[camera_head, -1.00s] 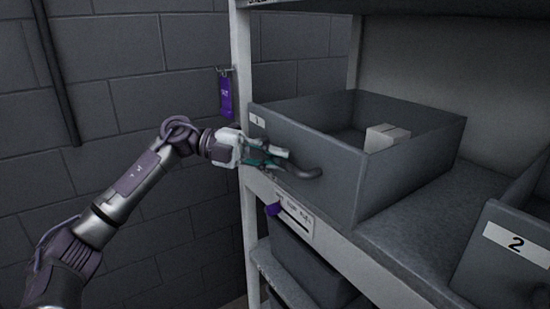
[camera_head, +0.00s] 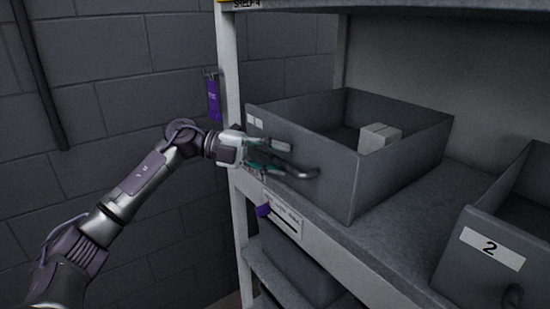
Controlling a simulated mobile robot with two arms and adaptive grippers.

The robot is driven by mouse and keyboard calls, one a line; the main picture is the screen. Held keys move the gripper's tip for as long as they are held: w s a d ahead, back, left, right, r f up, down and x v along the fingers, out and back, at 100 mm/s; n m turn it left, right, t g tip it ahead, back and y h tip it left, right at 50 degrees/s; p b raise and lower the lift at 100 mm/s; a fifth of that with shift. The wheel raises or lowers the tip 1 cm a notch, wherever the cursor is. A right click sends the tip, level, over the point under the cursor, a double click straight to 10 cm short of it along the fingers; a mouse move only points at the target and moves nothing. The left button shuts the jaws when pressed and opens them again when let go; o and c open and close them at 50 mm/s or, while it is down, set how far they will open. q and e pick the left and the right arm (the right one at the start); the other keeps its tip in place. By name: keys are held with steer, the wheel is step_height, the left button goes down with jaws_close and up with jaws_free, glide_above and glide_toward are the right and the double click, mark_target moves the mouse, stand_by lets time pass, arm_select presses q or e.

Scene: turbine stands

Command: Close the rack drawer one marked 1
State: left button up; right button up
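Rack drawer one is a grey open-topped bin (camera_head: 310,165) on the shelf, its front jutting out over the shelf edge. A small white label (camera_head: 254,120), too small to read clearly now, is at its front's upper left. Its curved dark handle (camera_head: 304,174) is on the front face. My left gripper (camera_head: 276,158) comes in from the left and is at the handle, against or close to the drawer front. Its fingers cover part of the handle. I cannot tell whether they grip it. My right gripper is not in view.
A white box (camera_head: 379,137) lies inside the drawer. A second bin marked 2 (camera_head: 492,248) stands at the right. More grey bins (camera_head: 300,268) are below. A block wall is behind my arm.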

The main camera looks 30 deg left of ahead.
arm_select(q)
steer(key=shift+s+a, duration=0.1)
steer(key=v, duration=1.1)
steer(key=shift+a, duration=0.4)
steer(key=shift+s+r, duration=0.1)
